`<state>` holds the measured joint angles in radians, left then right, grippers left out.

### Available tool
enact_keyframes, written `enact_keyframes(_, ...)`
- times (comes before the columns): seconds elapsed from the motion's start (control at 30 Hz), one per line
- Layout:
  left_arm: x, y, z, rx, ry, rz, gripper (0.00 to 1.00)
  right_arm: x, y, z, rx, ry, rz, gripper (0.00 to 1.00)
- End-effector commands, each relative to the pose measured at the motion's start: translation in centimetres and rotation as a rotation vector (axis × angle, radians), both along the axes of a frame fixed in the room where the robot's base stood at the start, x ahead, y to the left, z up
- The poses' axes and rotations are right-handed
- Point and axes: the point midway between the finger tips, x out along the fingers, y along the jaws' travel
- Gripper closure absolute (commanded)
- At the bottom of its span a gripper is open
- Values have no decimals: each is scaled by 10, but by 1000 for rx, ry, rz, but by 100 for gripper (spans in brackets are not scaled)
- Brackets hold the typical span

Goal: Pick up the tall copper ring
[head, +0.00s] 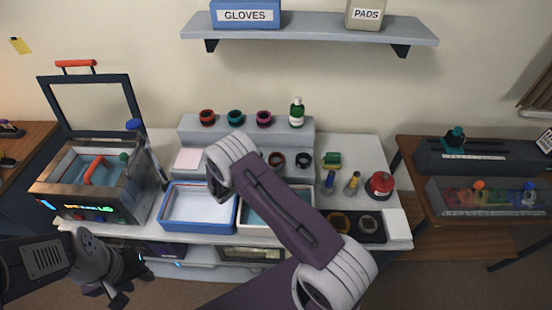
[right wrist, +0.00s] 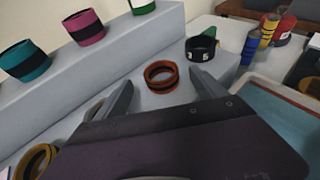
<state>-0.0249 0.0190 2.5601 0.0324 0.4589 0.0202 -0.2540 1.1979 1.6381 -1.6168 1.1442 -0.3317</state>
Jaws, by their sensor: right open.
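A copper-orange ring with a dark band (right wrist: 161,76) lies flat on the lower grey step, between and beyond my right fingertips; it also shows in the head view (head: 276,160). My right gripper (right wrist: 165,90) is open and empty, apart from the ring. In the head view the right arm hides its fingers. Another orange-red ring (head: 207,117) stands on the upper step, left of a teal ring (head: 235,117) and a magenta ring (head: 264,118). I cannot tell for certain which one is the tall copper ring. My left gripper (head: 117,287) is low at the left, its fingers unclear.
A black ring (right wrist: 202,48) sits right of the copper-orange one. A brass-coloured ring (right wrist: 35,162) is at the lower left. A green bottle (head: 297,114) stands on the upper step. A blue-rimmed tray (head: 163,215) and a red jar (head: 379,185) are on the table.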

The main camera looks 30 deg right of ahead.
Motion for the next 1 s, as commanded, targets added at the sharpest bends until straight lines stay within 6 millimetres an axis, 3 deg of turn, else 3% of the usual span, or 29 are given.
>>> enact_keyframes(0.07, 0, 0, 12, 0, 0, 0, 64, 4, -15, -2, 0, 2, -5, 19)
enact_keyframes(0.2, 0, 0, 12, 0, 0, 0, 64, 11, -29, -11, 1, 1, -3, 19)
enact_keyframes(0.43, 0, 0, 11, 0, 0, 0, 64, 13, -30, -13, 1, 0, 0, 19)
enact_keyframes(0.6, 0, 0, 11, 0, 0, 0, 64, 13, -30, -13, 1, 0, 0, 67)
enact_keyframes(0.7, 0, 0, 11, 0, 0, 0, 64, 13, -30, -13, 0, 0, -1, 89)
enact_keyframes(1.0, 0, 0, 9, 0, 0, 0, 64, 13, -30, -7, 1, -2, -2, 89)
